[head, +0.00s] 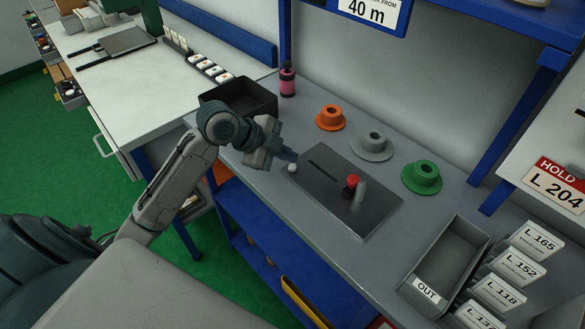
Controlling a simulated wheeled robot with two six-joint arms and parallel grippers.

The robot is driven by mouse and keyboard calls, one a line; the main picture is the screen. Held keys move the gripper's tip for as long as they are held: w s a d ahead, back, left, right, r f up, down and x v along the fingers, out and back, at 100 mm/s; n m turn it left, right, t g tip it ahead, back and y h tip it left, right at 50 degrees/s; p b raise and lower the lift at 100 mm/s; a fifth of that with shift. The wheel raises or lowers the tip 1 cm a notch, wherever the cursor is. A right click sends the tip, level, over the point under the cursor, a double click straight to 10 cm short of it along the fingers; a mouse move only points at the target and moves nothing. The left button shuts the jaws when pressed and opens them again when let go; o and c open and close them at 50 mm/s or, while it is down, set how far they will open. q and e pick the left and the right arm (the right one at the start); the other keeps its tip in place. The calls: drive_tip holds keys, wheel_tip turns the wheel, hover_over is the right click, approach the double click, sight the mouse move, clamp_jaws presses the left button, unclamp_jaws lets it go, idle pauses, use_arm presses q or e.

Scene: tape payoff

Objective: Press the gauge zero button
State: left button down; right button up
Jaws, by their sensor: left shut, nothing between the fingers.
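A dark flat plate (330,205) lies on the grey bench, with a slot on its left part. A red knob or button (352,180) stands on it beside a short grey post (361,190). A small white round button-like piece (292,168) sits at the plate's left edge. No label shows which piece is the gauge zero button. My left gripper (289,155) is shut and empty, its tips just above the white piece in the picture; I cannot tell whether they touch it. My right gripper is not in view.
Orange (330,117), grey (373,145) and green (423,177) flanged spools stand behind the plate. A black tray (240,97) and a pink bottle (288,82) are at the back left. A bin marked OUT (447,262) and label cards (515,268) are at the right.

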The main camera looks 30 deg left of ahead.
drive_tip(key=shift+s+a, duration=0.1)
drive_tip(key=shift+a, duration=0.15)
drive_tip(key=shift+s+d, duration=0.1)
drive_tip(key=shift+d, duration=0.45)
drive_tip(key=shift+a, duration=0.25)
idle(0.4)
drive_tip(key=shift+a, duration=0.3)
use_arm(q)
drive_tip(key=shift+f, duration=0.1)
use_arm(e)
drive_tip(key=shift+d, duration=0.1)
use_arm(q)
drive_tip(key=shift+f, duration=0.3)
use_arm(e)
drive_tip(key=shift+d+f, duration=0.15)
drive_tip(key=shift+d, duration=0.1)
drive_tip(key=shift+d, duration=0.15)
